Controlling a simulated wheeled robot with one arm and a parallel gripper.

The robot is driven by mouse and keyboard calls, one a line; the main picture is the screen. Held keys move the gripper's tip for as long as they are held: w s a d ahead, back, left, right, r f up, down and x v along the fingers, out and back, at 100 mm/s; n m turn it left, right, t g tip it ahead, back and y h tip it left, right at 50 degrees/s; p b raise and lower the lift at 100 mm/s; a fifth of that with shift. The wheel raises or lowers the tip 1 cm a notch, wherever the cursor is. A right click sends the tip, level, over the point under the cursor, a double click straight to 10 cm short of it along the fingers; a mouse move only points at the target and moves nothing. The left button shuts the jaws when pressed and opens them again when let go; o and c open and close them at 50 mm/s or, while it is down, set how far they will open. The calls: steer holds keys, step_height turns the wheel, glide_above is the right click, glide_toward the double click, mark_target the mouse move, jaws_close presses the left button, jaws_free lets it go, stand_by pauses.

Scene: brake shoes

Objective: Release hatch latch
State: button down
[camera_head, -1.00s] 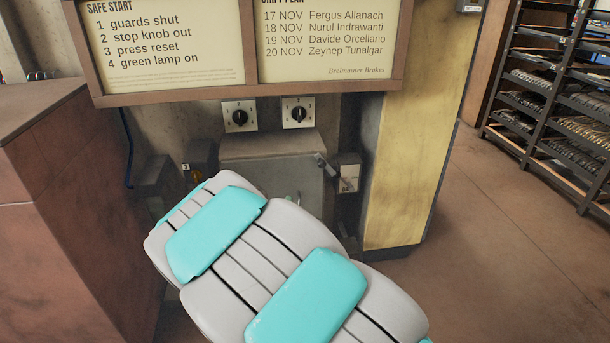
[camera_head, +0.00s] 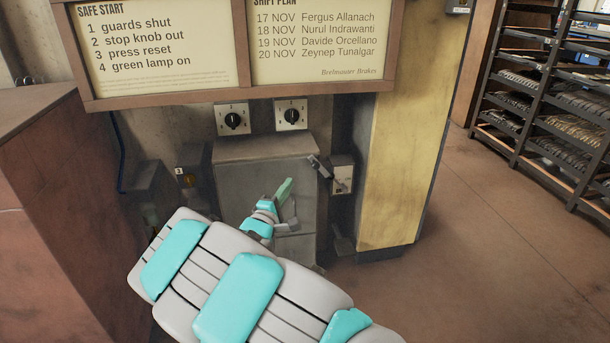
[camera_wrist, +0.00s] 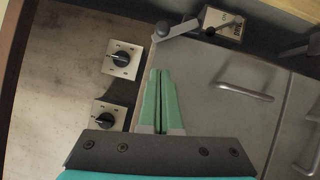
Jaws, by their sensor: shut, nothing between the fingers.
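A grey metal cabinet (camera_head: 238,185) with a hatch front stands against the wall below the boards. A dark latch lever (camera_head: 318,167) sits at its upper right edge. In the wrist view the lever (camera_wrist: 178,30) lies across the hatch edge, beyond my fingertips. My gripper (camera_head: 287,184) has green fingers, pressed together and empty, in front of the hatch. In the wrist view the fingers (camera_wrist: 160,72) point toward the lever with a visible gap. A bar handle (camera_wrist: 245,93) is on the hatch, right of the fingers in that view.
A small box with a pale plate (camera_head: 342,177) is mounted right of the lever. Two rotary knobs (camera_head: 233,120) (camera_head: 291,115) are above the cabinet. A brown block (camera_head: 50,190) stands at left and a yellow panel (camera_head: 400,150) at right. Floor on the right is open.

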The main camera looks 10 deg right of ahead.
mark_target(313, 162)
steer(key=w+d+r, duration=0.1)
steer(key=w+d, duration=0.3)
steer(key=d, duration=0.1)
steer(key=shift+d, duration=0.4)
steer(key=shift+r, duration=0.15)
steer(key=shift+d+r+m+p, duration=0.2)
steer(key=shift+m+p, duration=0.1)
steer(key=shift+p, duration=0.1)
